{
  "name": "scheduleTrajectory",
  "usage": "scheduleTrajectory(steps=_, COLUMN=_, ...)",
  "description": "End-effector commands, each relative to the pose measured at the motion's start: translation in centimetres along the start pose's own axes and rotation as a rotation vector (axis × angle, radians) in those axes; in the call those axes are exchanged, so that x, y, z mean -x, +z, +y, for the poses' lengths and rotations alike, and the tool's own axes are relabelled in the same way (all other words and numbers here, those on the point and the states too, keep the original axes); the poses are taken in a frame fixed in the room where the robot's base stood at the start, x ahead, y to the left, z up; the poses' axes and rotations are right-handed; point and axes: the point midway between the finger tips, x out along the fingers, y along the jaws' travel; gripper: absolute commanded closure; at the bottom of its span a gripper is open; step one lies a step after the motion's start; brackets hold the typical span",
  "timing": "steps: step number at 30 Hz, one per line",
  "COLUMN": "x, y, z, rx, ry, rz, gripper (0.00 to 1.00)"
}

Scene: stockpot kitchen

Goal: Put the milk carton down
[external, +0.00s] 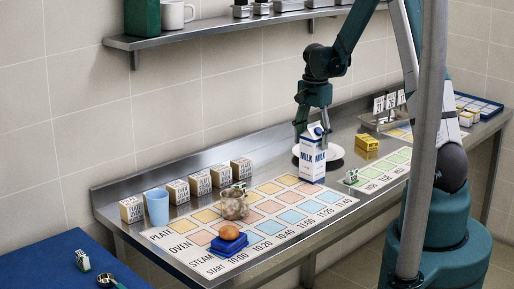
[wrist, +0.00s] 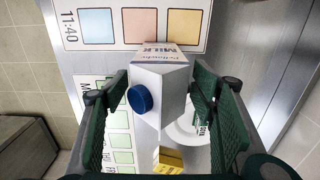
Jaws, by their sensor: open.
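The milk carton (external: 313,155) is white with blue lettering and a blue cap. It stands upright on the steel counter at the right end of the printed timetable mat, in front of a white plate. My gripper (external: 313,128) is at the carton's top in the external view, pointing down. In the wrist view the carton (wrist: 158,85) sits between the two green fingers of my gripper (wrist: 165,100). The fingers are spread, with a visible gap at the left finger; contact at the right is hard to tell. The carton's underside is hidden.
The white plate (external: 335,153) is close behind the carton. A yellow box (external: 366,142) and a small green-and-white block (external: 351,176) are to the right. A blue cup (external: 156,207), a brownish lumpy item (external: 233,205) and a blue block with an orange-brown top (external: 229,242) are left.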

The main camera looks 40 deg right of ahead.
Motion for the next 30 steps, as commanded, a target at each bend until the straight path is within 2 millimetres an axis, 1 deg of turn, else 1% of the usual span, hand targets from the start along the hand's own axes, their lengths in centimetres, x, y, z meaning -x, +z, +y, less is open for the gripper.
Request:
scheduleTrajectory(steps=8, x=2.6, y=0.0, z=0.0, rx=0.0, ry=0.0, rz=0.0, gripper=0.43)
scheduleTrajectory(steps=18, x=7.4, y=0.0, z=0.0, rx=0.0, ry=0.0, rz=0.0, gripper=0.43)
scheduleTrajectory(steps=24, x=10.0, y=0.0, z=0.0, rx=0.0, ry=0.0, rz=0.0, gripper=0.43)
scheduleTrajectory(steps=30, x=11.5, y=0.0, z=0.0, rx=0.0, ry=0.0, rz=0.0, gripper=0.43)
